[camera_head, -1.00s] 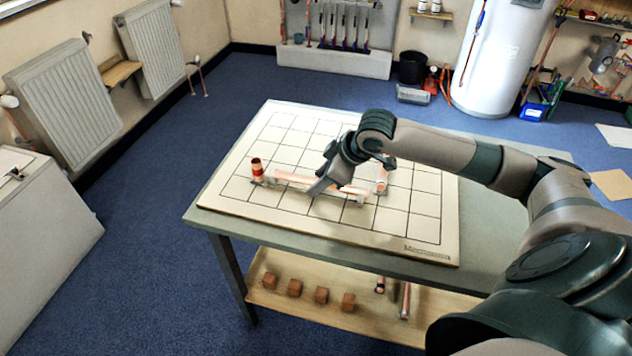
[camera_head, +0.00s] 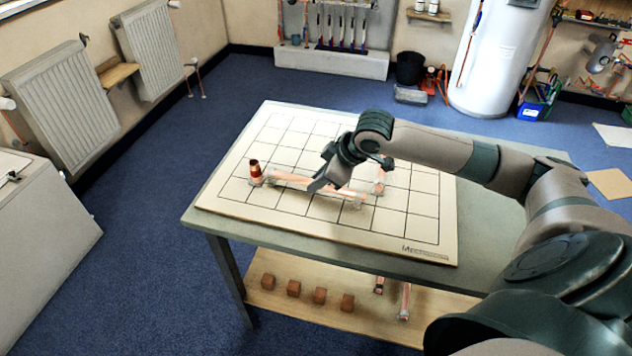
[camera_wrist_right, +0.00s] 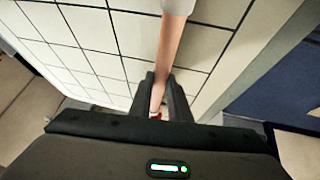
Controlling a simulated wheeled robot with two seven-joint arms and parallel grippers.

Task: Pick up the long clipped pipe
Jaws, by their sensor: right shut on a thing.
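The long copper pipe (camera_head: 290,178) lies across the gridded board, with pale clips near its ends. My right gripper (camera_head: 318,186) is shut on it near its middle. In the right wrist view the pipe (camera_wrist_right: 168,48) runs between the two fingers (camera_wrist_right: 160,103), with a white clip at its far end. I cannot tell whether the pipe touches the board or is slightly raised. My left gripper is not in view.
The gridded board (camera_head: 400,225) lies on a grey table (camera_head: 480,225). A red-banded upright fitting (camera_head: 255,170) stands by the pipe's left end. A shorter pipe piece (camera_head: 379,182) is right of the gripper. Brown blocks (camera_head: 293,288) and more pipes (camera_head: 405,302) lie on the lower shelf.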

